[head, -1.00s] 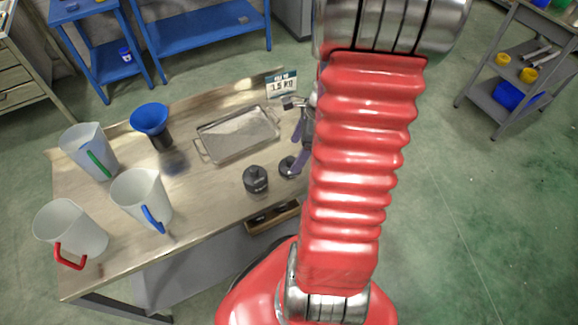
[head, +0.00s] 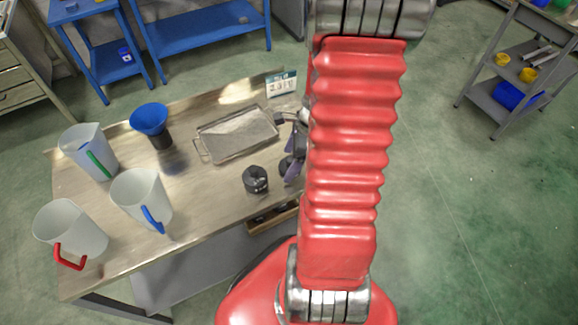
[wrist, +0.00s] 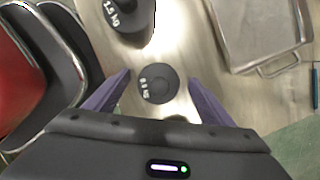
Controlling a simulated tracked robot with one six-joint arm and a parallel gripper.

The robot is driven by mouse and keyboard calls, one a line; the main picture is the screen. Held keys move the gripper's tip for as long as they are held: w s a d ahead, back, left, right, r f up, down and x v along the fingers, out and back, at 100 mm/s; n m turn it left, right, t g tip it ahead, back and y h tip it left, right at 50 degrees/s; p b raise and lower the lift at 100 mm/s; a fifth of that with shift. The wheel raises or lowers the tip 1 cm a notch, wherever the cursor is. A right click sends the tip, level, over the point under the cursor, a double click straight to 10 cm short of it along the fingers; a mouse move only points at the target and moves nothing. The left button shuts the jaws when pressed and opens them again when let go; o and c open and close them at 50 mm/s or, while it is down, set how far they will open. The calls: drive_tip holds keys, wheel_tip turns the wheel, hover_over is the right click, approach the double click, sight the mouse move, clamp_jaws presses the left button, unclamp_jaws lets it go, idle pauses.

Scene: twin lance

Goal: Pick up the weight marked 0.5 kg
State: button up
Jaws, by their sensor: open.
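The small dark round weight (wrist: 158,83) lies on the steel table, its pale label facing the wrist camera; the label is small but looks like 0.5 kg. My gripper (wrist: 159,77) is open, with one purple finger on each side of this weight in the wrist view. Gaps show between the weight and both fingers. In the head view my gripper (head: 293,160) is partly hidden behind my red arm, and the small weight (head: 286,167) shows only in part beside it. A larger dark weight marked 1.5 kg (wrist: 132,14) stands nearby, also in the head view (head: 255,180).
A metal tray (head: 236,135) lies behind the weights, with a sign (head: 281,85) beyond it. A blue funnel (head: 149,119) and several jugs, one with a blue handle (head: 140,197), stand on the left. A wooden drawer (head: 272,217) is below the front edge.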

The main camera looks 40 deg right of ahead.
sight(290, 158)
drive_tip(key=shift+c, duration=0.5)
drive_tip(key=c, duration=1.5)
drive_tip(key=shift+o, duration=0.2)
drive_tip(key=shift+r, duration=0.1)
drive_tip(key=shift+r, duration=4.95)
